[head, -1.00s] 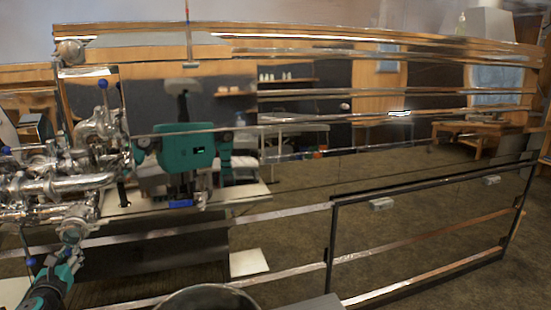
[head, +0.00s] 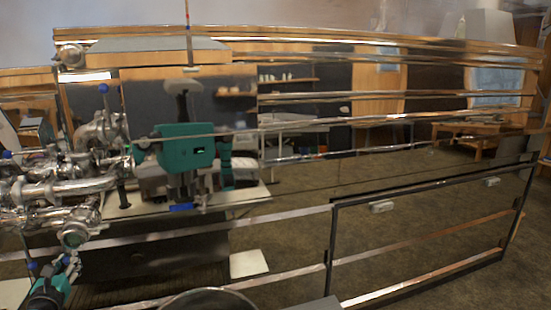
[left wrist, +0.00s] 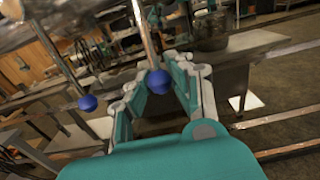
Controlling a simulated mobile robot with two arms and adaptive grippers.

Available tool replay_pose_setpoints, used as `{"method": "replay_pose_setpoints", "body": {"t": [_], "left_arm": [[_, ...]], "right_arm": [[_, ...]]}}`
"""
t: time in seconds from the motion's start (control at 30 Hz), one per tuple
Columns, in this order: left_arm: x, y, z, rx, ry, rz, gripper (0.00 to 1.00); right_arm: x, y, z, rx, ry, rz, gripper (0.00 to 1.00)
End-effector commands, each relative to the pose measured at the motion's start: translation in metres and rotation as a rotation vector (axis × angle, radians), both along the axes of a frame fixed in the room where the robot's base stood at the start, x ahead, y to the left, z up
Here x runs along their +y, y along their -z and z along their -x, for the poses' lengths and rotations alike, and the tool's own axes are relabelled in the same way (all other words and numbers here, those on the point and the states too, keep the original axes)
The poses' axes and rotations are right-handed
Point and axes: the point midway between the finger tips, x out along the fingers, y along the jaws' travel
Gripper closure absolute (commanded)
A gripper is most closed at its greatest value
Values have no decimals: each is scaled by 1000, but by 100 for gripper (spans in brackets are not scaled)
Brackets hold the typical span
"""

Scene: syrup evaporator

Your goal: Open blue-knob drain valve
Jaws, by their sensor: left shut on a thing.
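Blue-knobbed valve levers sit on shiny steel piping (head: 60,190) at the left of the head view. My left gripper (head: 70,266) is at the lower left, below the pipe outlet (head: 74,236). In the left wrist view my left gripper (left wrist: 160,95) is shut on a blue knob (left wrist: 157,82) at the end of a metal rod, its fingers either side of it. A second blue knob (left wrist: 88,103) is apart from the gripper, to its left; it also shows in the head view (head: 32,265). My right gripper is not in view.
A large mirror-like evaporator side (head: 300,180) fills the middle and reflects the room and my own teal body. More blue knobs stand above (head: 103,88) and at the far left (head: 6,154). A round pot rim (head: 207,292) shows at the bottom.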

Motion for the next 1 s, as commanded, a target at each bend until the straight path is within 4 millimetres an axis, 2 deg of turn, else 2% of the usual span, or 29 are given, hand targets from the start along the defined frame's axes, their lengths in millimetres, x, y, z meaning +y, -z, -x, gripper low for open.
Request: {"method": "replay_pose_setpoints", "body": {"t": [0.23,0.57,1.0], "left_arm": [[-5,-6,14,2,1,1,97],[-5,-6,16,1,1,0,97],[-11,-17,33,2,1,0,97]], "right_arm": [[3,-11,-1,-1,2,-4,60],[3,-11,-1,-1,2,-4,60],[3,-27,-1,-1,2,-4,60]]}}
